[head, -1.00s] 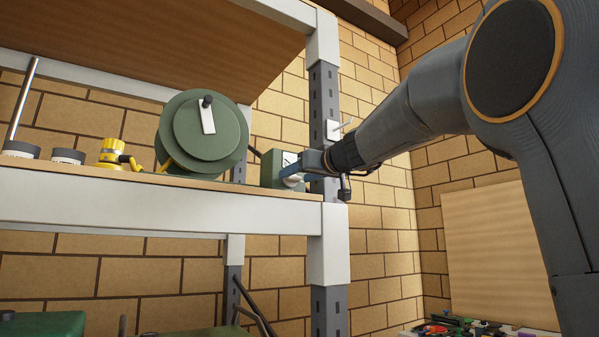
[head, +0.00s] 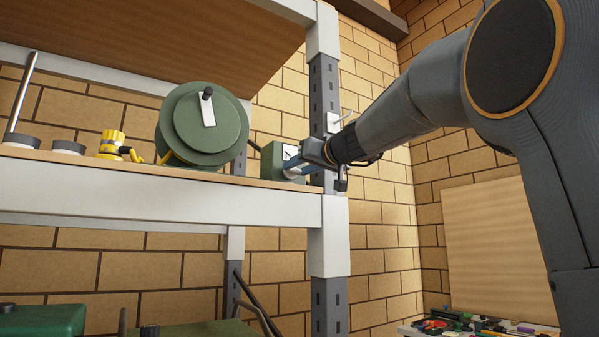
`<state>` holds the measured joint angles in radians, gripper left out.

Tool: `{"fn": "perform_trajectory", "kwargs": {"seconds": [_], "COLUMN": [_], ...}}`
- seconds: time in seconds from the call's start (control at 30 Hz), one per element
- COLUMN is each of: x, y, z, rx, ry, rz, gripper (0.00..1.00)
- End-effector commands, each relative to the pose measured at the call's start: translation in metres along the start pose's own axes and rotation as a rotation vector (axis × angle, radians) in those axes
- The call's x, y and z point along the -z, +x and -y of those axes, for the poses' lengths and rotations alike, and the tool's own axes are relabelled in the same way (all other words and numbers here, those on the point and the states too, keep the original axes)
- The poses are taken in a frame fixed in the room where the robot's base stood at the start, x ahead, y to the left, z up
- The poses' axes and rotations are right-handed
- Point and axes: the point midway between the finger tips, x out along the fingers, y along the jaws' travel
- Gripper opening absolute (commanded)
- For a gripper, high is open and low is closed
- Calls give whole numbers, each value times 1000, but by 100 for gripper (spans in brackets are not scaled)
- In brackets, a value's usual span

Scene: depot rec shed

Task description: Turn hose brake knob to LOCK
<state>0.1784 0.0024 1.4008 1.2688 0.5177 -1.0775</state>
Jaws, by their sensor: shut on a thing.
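A green brake box (head: 270,164) stands on the shelf beside the right post, just right of the green hose reel (head: 200,125). The hose brake knob (head: 290,173) is on the box's near right face, pale and mostly hidden by my fingers. My gripper (head: 297,165) reaches in from the right, past the post, and is shut on the knob. The knob's pointer and the LOCK mark are too small and covered to read.
The shelf's white front beam (head: 150,202) and the upright post (head: 325,100) are close to my gripper. A yellow nozzle fitting (head: 111,144) and grey round pieces stand at the left. A cluttered table (head: 480,327) is at the lower right.

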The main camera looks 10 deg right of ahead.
Motion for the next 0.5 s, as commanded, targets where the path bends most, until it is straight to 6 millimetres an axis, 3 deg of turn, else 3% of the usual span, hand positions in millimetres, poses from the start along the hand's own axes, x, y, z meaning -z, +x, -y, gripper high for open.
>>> {"fn": "perform_trajectory", "kwargs": {"seconds": [0.5], "x": [-1], "y": [0], "z": [-3], "rx": [-1], "ry": [470], "rz": [-1], "gripper": [14]}}
